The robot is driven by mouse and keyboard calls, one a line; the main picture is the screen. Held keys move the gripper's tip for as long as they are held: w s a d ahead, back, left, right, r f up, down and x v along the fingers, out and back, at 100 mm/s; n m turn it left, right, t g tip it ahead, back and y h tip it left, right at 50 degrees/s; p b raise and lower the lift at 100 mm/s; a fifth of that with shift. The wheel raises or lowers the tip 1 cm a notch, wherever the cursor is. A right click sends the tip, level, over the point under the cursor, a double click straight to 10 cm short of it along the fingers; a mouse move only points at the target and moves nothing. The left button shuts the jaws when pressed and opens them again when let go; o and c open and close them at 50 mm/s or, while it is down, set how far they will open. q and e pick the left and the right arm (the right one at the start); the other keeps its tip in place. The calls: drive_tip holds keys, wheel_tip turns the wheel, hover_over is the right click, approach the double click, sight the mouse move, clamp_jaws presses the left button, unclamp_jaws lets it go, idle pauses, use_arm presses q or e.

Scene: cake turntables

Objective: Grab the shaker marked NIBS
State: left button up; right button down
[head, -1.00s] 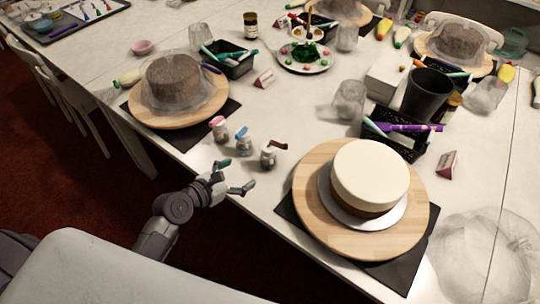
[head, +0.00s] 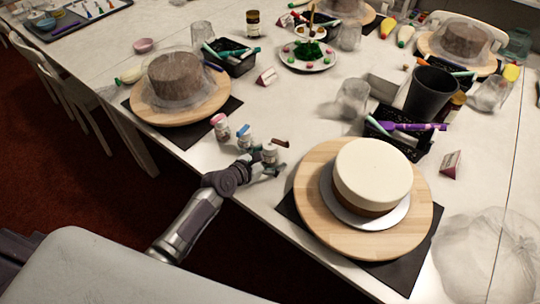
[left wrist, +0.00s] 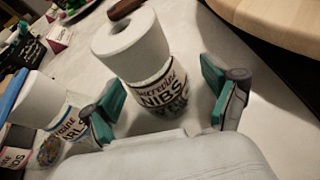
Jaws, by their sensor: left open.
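The NIBS shaker (left wrist: 160,88) stands upright on the table in the left wrist view, with a white lid and a brown topper. In the head view it is the rightmost of three small shakers (head: 270,154). My left gripper (left wrist: 162,98) is open, with a green-padded finger on each side of the NIBS shaker, and no grip on it is visible. In the head view the left gripper (head: 262,164) is at the table edge by this shaker. My right gripper is not in view.
A blue-topped shaker (head: 244,137) stands close on the left, and a pink-topped one (head: 220,127) beyond it. A wooden turntable (head: 312,205) with a white-topped cake is close on the right. A covered cake turntable (head: 205,108) stands farther left.

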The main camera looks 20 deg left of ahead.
use_arm(q)
drive_tip(key=shift+w+d+f, duration=0.1)
drive_tip(key=shift+w, duration=0.05)
drive_tip(key=c, duration=1.4)
drive_tip(key=shift+r, duration=0.25)
